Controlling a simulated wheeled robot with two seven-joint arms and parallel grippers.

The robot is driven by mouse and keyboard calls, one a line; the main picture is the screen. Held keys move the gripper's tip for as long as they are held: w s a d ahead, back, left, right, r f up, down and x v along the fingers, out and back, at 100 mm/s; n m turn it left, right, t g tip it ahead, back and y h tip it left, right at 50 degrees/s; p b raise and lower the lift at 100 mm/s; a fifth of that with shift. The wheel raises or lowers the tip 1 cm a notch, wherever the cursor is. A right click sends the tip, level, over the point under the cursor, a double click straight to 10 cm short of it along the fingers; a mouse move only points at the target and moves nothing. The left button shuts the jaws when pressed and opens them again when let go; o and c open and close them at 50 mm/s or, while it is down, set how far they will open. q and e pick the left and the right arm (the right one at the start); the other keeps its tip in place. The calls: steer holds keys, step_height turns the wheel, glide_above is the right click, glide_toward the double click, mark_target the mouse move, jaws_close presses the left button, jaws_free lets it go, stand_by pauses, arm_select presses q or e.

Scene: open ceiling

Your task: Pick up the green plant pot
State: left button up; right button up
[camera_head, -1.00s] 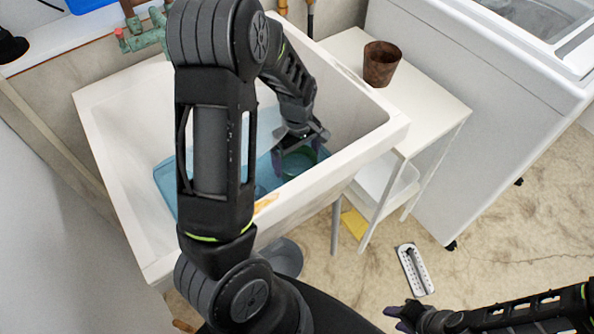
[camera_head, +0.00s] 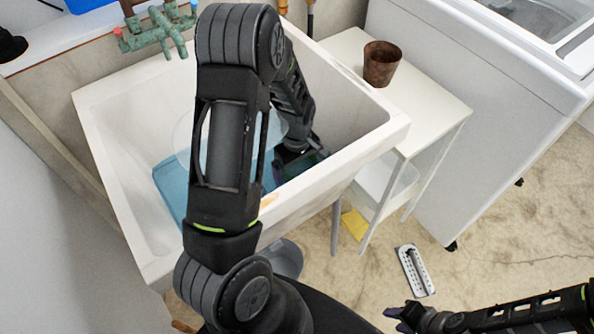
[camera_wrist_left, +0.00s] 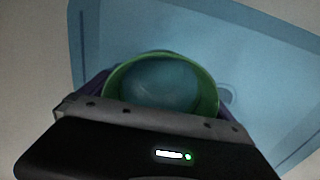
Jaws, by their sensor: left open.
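The green plant pot (camera_wrist_left: 208,84) shows in the left wrist view as a round green rim with a bluish inside, seen from above. In the head view, my left arm and gripper hide most of the pot. My right gripper (camera_head: 402,315) is low at the right, far from the pot; its jaws are too unclear to tell.
A green tap (camera_head: 155,36) is behind. A power strip (camera_head: 414,270) lies on the floor.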

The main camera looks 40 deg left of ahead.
arm_select(q)
steer(key=shift+c, duration=0.4)
steer(key=c, duration=1)
step_height(320, 180, up, 10)
steer(key=shift+r+p, duration=0.1)
steer(key=shift+p, duration=0.35)
steer(key=shift+c, duration=0.2)
